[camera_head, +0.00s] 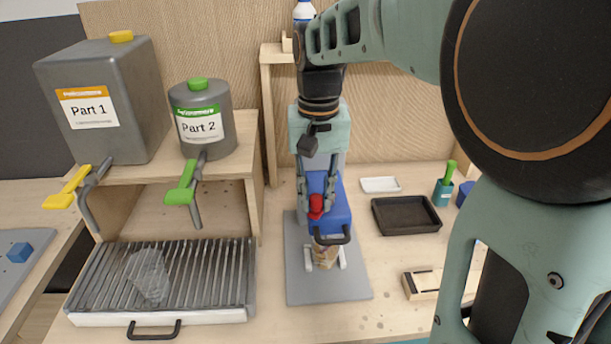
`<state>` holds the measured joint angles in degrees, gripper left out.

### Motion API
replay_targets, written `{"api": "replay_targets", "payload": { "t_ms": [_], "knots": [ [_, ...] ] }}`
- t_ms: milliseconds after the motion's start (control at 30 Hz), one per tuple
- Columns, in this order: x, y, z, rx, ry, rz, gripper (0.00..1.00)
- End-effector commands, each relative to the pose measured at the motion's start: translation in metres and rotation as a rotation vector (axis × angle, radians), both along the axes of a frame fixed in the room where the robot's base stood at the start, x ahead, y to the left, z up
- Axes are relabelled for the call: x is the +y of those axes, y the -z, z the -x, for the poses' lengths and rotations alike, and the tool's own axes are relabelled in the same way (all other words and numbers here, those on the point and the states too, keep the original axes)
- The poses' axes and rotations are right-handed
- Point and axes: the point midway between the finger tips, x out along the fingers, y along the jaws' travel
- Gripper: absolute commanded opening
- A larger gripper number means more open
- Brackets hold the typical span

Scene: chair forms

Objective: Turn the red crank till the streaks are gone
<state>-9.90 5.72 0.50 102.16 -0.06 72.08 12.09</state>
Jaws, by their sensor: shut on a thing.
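The red crank knob (316,207) shows at the front of a blue mixer housing (338,212), in the middle of the view. My gripper (317,204) points down at the housing, and its fingers are shut on the red knob from both sides. The crank's arm is hidden behind the fingers and knob. Below the housing, a cup with tan contents (325,256) stands between white holders on a grey base plate (328,287). Whether its contents show streaks is too small to tell.
At left, a shelf (240,150) holds containers Part 1 (85,140) and Part 2 (200,145) with taps. A slatted drip tray (90,318) holds a clear cup (148,276). At right are a black tray (404,231), a white dish (380,185) and a wooden block (425,284).

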Motion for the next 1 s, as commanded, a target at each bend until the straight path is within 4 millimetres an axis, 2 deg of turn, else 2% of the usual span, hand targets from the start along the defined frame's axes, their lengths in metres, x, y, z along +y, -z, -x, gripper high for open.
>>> {"api": "replay_targets", "payload": {
  "t_ms": [600, 1000],
  "knots": [
    [-0.029, 0.0, 0.011, 0.002, -0.555, 0.0, 0.0],
    [-0.04, 0.0, 0.01, 0.001, -0.758, 0.0, 0.0]
  ]
}}
